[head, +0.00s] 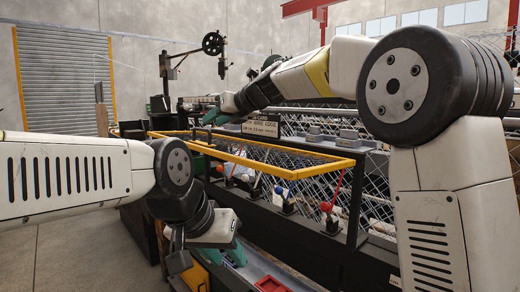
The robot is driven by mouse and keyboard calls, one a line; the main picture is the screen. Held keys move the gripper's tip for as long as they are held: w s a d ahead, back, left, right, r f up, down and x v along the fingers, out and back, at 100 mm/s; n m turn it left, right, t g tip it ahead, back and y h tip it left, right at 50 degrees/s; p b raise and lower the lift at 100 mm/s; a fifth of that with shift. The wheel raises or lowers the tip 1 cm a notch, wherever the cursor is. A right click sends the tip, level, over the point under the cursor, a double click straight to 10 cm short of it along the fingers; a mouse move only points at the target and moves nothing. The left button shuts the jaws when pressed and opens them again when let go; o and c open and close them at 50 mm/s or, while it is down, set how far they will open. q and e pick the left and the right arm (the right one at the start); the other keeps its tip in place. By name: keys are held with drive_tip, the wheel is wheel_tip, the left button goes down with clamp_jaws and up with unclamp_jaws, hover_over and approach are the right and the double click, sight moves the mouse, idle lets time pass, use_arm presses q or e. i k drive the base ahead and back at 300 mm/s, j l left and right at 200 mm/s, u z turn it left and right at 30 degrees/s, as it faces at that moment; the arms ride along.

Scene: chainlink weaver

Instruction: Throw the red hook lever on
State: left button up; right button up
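A red lever (335,192) with a red ball stands on the dark machine front, right of centre, below the yellow guard frame. Its stick leans up and to the right. Whether this is the hook lever I cannot read from any label. A blue-and-white lever (284,196) stands to its left, and a smaller red-tipped lever (221,169) is further left. My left gripper (236,255), with teal fingertips, hangs low left of the levers, apart from them. My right gripper (216,116) is up at the machine's far left end, beside a sign. The finger gaps are unclear in both.
The yellow guard frame (290,173) juts out above the levers. Chain-link mesh (375,200) lies behind them. A sign (262,125) stands on the machine top. A red tray (270,284) is low in front. Open concrete floor (70,255) lies at left.

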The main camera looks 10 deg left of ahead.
sight(324, 207)
drive_tip(key=k+l, duration=0.15)
drive_tip(key=l, duration=0.15)
drive_tip(key=k+l, duration=0.1)
drive_tip(key=l, duration=0.2)
drive_tip(key=k+l, duration=0.15)
drive_tip(key=l, duration=0.15)
drive_tip(key=k+l, duration=0.15)
drive_tip(key=l, duration=0.15)
